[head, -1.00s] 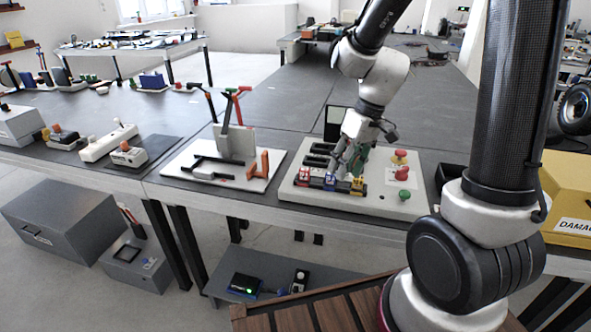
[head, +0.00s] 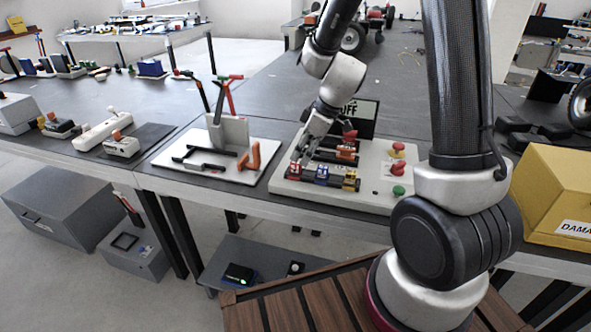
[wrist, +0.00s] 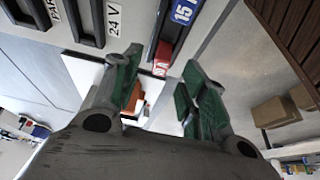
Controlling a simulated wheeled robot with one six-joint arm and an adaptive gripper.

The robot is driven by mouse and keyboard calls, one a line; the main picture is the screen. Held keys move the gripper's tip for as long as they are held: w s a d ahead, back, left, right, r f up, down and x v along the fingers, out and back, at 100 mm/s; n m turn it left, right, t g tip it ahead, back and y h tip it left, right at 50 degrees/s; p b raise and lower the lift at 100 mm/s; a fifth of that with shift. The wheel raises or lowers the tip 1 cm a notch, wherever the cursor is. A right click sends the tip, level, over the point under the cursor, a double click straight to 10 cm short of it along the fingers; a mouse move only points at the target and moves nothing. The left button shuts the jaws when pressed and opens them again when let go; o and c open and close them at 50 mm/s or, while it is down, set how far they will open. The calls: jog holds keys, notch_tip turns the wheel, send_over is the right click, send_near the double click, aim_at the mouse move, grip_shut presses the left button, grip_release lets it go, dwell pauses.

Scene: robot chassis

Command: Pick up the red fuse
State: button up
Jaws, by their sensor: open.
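The red fuse (head: 295,167) sits at the left end of the front row on the pale fuse panel (head: 372,203), left of a blue fuse (head: 322,172) and a yellow one (head: 350,181). In the wrist view the red fuse (wrist: 162,56) shows beyond the fingertips, in the gap between them, beside the blue fuse marked 15 (wrist: 184,12). My gripper (head: 302,152) is open and empty, above the left end of the panel. Its green-padded fingers (wrist: 160,84) stand apart in the wrist view. I cannot tell whether they reach around the red fuse.
Red and green buttons (head: 397,170) stand at the panel's right side. A dark screen (head: 358,117) stands behind the panel. A white board (head: 190,158) with upright tools is to the left. A yellow box (head: 556,190) is at the right.

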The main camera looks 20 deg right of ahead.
aim_at(298, 162)
jog(key=x, duration=0.4)
jog(key=shift+a, duration=0.25)
jog(key=c, duration=0.9)
jog(key=shift+c, duration=0.2)
